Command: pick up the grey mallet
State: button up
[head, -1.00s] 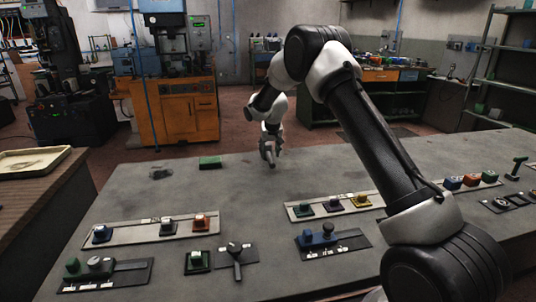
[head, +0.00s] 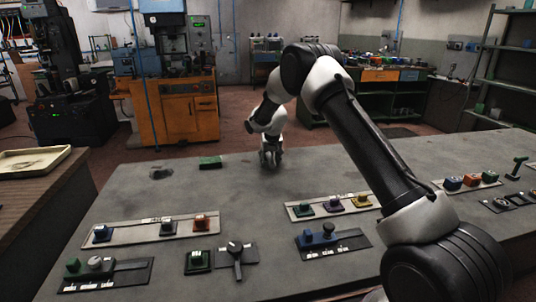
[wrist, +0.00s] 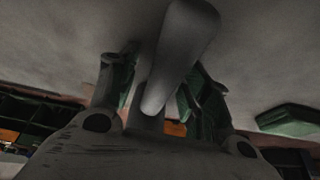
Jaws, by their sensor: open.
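The grey mallet (wrist: 183,50) shows in the wrist view as a thick, smooth grey bar. It runs from the top middle down between the fingers of my gripper (wrist: 160,88). The fingers, with green inner pads, stand apart on either side of the bar. I see a gap on the left; on the right the bar overlaps the pad in the picture, and I cannot tell whether they touch. In the head view my gripper (head: 269,163) points down at the far part of the grey table, and I cannot make out the mallet there.
A green block (head: 210,162) lies left of my gripper; it also shows in the wrist view (wrist: 290,120). A dark item (head: 160,172) lies farther left. Several control panels, such as one with a blue knob (head: 320,238), fill the table's nearer part (head: 250,205).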

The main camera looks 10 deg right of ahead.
jog(key=shift+f, duration=0.1)
jog(key=shift+c, duration=0.2)
grip_shut()
